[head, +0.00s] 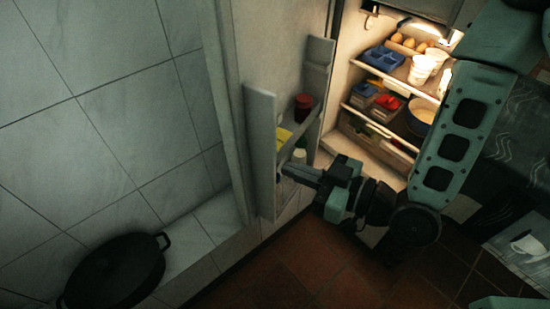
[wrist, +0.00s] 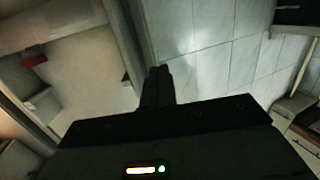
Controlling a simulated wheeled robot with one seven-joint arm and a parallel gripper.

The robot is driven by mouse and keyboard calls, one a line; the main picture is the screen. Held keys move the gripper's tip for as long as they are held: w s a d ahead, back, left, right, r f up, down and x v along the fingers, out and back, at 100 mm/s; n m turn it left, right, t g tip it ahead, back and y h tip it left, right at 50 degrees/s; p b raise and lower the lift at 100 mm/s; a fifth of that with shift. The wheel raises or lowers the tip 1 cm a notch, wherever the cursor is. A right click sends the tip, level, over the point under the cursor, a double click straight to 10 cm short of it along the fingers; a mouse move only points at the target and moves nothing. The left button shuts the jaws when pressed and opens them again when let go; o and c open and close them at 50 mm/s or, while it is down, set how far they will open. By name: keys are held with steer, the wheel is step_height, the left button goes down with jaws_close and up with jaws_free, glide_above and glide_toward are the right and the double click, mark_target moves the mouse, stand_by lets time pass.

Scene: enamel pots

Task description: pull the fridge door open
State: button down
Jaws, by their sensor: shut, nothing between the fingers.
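The fridge door (head: 268,50) stands wide open at the left of the lit fridge interior (head: 352,80) in the head view. Its inner side faces the interior and carries door shelves (head: 262,150) with a red-lidded jar (head: 303,103). My gripper (head: 285,170) is shut and empty, with its fingertips at the inner side of the door near the lower door shelf. I cannot tell whether they touch it. In the wrist view the closed fingers (wrist: 158,73) point toward the door's edge (wrist: 125,45), with the tiled wall beyond. The door's handle is not visible.
A black pan (head: 115,272) lies at the lower left by the tiled wall (head: 90,120). The fridge shelves hold a blue tray (head: 383,59), white cups (head: 422,68) and a bowl (head: 420,118). Bare red floor tiles (head: 290,270) lie below my gripper.

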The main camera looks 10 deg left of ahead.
steer(key=d+t, duration=0.1)
steer(key=d, duration=0.1)
steer(key=b, duration=1.1)
glide_toward(233, 138)
steer(key=shift+m+y, duration=0.3)
steer(key=b+x, duration=0.1)
steer(key=x, duration=0.6)
steer(key=shift+f+b, duration=0.2)
steer(key=shift+b, duration=0.1)
steer(key=w+a+m+t+b, duration=0.1)
steer(key=w+a, duration=0.2)
steer(key=a, duration=0.5)
steer(key=shift+w+t+h, duration=0.3)
steer(key=shift+h, duration=0.1)
